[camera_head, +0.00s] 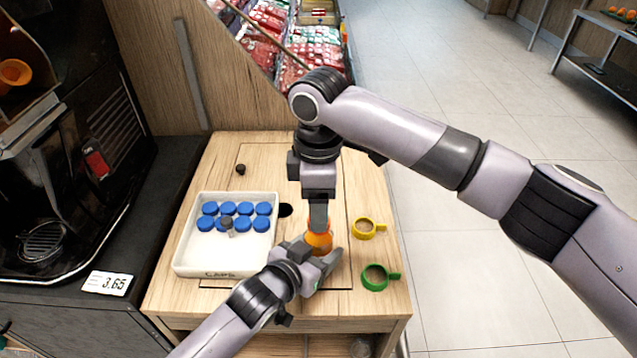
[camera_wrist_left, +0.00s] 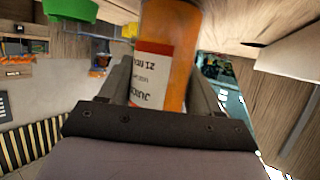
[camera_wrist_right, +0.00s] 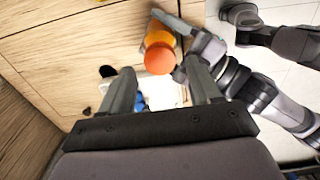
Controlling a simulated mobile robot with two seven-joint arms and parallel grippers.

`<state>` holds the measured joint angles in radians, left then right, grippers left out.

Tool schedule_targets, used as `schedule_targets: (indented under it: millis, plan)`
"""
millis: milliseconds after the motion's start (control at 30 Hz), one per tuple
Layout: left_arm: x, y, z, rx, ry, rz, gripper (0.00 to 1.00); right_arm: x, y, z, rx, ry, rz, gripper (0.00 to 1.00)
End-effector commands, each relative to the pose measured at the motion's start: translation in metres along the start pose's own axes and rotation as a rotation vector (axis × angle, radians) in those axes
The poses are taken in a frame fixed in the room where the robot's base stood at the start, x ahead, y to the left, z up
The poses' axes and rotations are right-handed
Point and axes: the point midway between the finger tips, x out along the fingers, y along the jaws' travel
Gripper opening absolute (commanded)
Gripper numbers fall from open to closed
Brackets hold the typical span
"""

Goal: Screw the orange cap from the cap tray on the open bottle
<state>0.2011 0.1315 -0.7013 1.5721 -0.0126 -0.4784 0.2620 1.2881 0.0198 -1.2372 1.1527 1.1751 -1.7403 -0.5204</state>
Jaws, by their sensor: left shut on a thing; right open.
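The orange bottle (camera_head: 319,243) stands near the front of the wooden table. Its white and red label shows in the left wrist view (camera_wrist_left: 155,75). My left gripper (camera_head: 318,265) is shut around the bottle's body. A round orange-red cap (camera_wrist_right: 159,60) shows on top of the bottle in the right wrist view; I cannot tell how tightly it sits. My right gripper (camera_wrist_right: 163,85) is open and empty, pointing down over the bottle, its fingers apart from the cap. The white cap tray (camera_head: 222,268) holds several blue caps (camera_head: 227,208); no orange cap shows in it.
A yellow ring-shaped cup (camera_head: 364,229) and a green one (camera_head: 376,277) lie right of the bottle. A dark knob (camera_head: 240,169) lies at the back. The dark juicer (camera_head: 60,150) stands left. The table's back left is mostly clear.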

Motion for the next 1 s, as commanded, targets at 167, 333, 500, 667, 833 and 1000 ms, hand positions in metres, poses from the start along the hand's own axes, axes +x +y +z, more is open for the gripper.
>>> schedule_targets:
  millis: [167, 333, 500, 667, 833, 1000]
  plan:
    - [0.0, 0.0, 0.0, 0.0, 0.0, 0.0, 0.0, 0.021, 0.0, 0.001, 0.002, -0.002, -0.001, 0.62]
    - [0.0, 0.0, 0.0, 0.0, 0.0, 0.0, 0.0, 0.028, 0.0, 0.001, 0.001, -0.001, 0.001, 0.62]
    - [0.0, 0.0, 0.0, 0.0, 0.0, 0.0, 0.0, 0.029, 0.0, 0.001, 0.001, -0.001, 0.001, 0.62]
    - [0.0, 0.0, 0.0, 0.0, 0.0, 0.0, 0.0, 0.028, 0.0, 0.001, 0.001, -0.001, 0.001, 0.33]
    - [0.0, 0.0, 0.0, 0.0, 0.0, 0.0, 0.0, 0.028, 0.0, 0.0, 0.001, -0.001, 0.0, 0.04]
    - [0.0, 0.0, 0.0, 0.0, 0.0, 0.0, 0.0, 0.028, 0.0, 0.0, 0.031, 0.0, 0.0, 0.04]
